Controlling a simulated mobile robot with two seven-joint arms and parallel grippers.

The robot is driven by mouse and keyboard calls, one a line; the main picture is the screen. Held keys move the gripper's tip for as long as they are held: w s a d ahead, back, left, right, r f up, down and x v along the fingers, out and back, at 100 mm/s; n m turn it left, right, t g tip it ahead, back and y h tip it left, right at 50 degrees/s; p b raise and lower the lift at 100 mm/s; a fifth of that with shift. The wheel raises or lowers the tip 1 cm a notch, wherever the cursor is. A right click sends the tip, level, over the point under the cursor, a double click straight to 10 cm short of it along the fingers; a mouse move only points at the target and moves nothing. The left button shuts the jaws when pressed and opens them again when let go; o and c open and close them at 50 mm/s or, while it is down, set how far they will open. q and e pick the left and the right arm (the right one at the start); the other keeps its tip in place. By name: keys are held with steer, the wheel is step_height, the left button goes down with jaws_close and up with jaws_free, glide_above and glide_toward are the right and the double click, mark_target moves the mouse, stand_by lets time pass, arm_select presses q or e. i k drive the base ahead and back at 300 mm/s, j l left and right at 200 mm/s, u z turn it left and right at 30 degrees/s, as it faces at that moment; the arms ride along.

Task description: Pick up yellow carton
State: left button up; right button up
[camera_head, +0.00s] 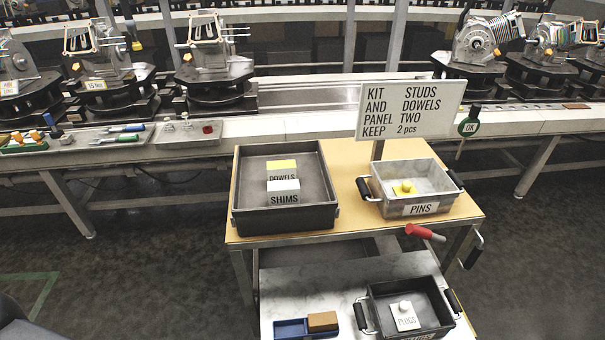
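A carton with a yellow top (282,164), its front reading DOWELS, sits in the dark grey tray (236,190) on the upper tan shelf of the cart. A white-topped carton (283,185) reading SHIMS stands just in front of it and partly hides its front. A smaller yellow piece (404,187) with a round knob lies in the light metal bin (384,208) labelled PINS, to the right. Neither of my grippers shows in the head view.
A sign (410,111) reading "KIT AND PANEL KEEP STUDS DOWELS TWO 2 pcs" stands behind the PINS bin. A red-handled lever (425,232) sticks out at the cart's right. The lower shelf holds a dark bin (378,310) and a blue tray (290,328). A conveyor with fixtures runs behind.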

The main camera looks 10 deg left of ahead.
mark_target(279, 170)
steer(key=j+z, duration=0.15)
steer(key=z, duration=0.25)
steer(key=j+z, duration=0.1)
steer(key=z, duration=0.3)
steer(key=j+z, duration=0.15)
steer(key=z, duration=0.25)
steer(key=k+j+z, duration=0.1)
steer(key=j+z, duration=0.2)
steer(key=k+j+z, duration=0.3)
steer(key=j, duration=0.2)
steer(key=k+j+z, duration=0.15)
steer(key=j, duration=0.25)
steer(key=k+j+z, duration=0.15)
steer(key=j, duration=0.25)
steer(key=k+j, duration=0.7)
steer(key=j, duration=0.15)
